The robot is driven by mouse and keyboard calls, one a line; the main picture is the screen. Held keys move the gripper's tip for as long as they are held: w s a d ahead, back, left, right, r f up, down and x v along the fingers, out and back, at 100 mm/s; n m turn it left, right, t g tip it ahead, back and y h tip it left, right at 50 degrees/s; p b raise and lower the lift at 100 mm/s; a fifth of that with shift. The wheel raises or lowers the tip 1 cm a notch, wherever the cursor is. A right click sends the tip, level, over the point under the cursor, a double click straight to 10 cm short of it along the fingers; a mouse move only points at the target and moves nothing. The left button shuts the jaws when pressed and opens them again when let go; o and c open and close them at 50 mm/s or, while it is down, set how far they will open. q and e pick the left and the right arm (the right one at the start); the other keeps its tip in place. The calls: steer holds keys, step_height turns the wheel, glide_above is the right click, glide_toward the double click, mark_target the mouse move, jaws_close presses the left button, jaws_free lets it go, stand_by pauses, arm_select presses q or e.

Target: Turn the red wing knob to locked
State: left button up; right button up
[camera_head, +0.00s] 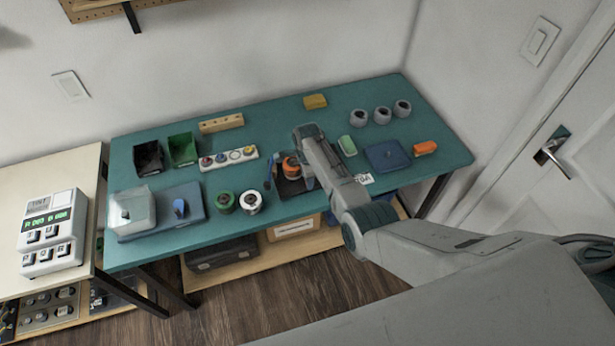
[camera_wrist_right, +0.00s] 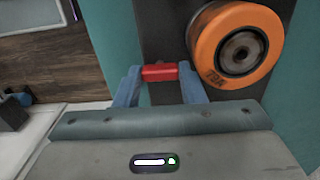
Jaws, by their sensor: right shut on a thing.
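The red wing knob (camera_wrist_right: 160,72) shows in the right wrist view as a short red bar lying crosswise on a dark plate. My right gripper (camera_wrist_right: 159,77) has its two blue-grey fingers closed on the ends of the bar. An orange wheel-like spool (camera_wrist_right: 236,40) sits on the plate just right of the knob. In the head view my right arm reaches over the table to the dark plate (camera_head: 290,188) and the orange spool (camera_head: 290,166). The knob is too small or hidden there. No lock marking is readable. My left gripper is not in view.
The teal table (camera_head: 335,205) also holds green (camera_head: 226,201) and white spools (camera_head: 250,201), a white strip (camera_head: 230,158) with round parts, and dark (camera_head: 148,157) and green bins (camera_head: 184,149).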

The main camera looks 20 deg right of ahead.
steer(key=shift+w+d+r, duration=0.1)
steer(key=o, duration=0.9)
steer(key=shift+o, duration=0.4)
